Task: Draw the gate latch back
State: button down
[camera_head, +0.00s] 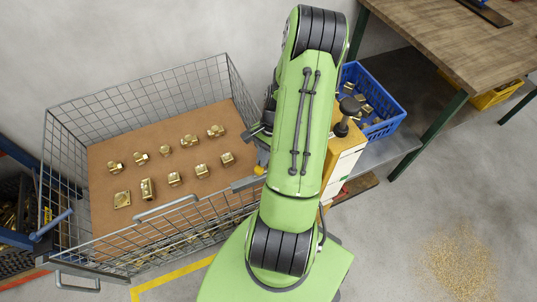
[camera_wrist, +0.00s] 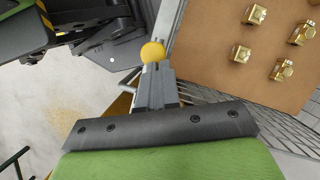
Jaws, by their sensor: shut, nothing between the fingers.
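The latch shows as a grey metal bar with a round yellow knob (camera_head: 259,171) beside the right end of the wire basket (camera_head: 140,92), partly behind my arm. In the head view my gripper (camera_head: 256,131) is mostly hidden by my green arm, with dark parts showing at the basket's right edge, above the knob in the picture. It is shut and empty. I cannot tell whether it touches the latch.
Several brass fittings (camera_head: 189,140) sit on a brown board (camera_head: 105,222) in the basket. A blue crate (camera_head: 386,127) with brass parts stands right of my arm. A wooden table (camera_head: 455,45) is at upper right. Sawdust-like grains (camera_head: 458,262) lie on the open floor at right.

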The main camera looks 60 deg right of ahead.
jog(key=a, duration=0.1)
jog(key=w+a, duration=0.1)
jog(key=shift+w+a, duration=0.2)
jog(key=shift+a, duration=0.1)
jog(key=p+v, duration=0.4)
jog(key=v, duration=1.1)
jog(key=shift+d+r, duration=0.2)
jog(key=shift+r, duration=0.1)
